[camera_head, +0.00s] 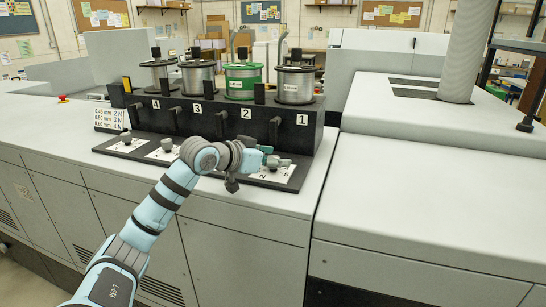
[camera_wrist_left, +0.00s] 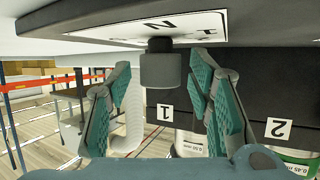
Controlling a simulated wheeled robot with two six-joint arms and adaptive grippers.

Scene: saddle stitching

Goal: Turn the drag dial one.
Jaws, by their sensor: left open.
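The drag dial one (camera_head: 280,162) is a grey knob on a white-marked plate (camera_head: 274,176) at the front of the black stand, below label 1. My left gripper (camera_head: 267,154) is at this dial and partly covers it. In the left wrist view, which is upside down, the grey dial (camera_wrist_left: 160,68) sits between the two teal-padded fingers of my open left gripper (camera_wrist_left: 160,80). Gaps show on both sides of the dial, so the fingers look apart from it. My right gripper is not in view.
The black stand (camera_head: 230,122) carries several wire spools, including a green one (camera_head: 243,82). Two other dials (camera_head: 166,145) and (camera_head: 126,138) show to the left of my arm. A white cabinet (camera_head: 430,190) stands to the right. The counter front is clear.

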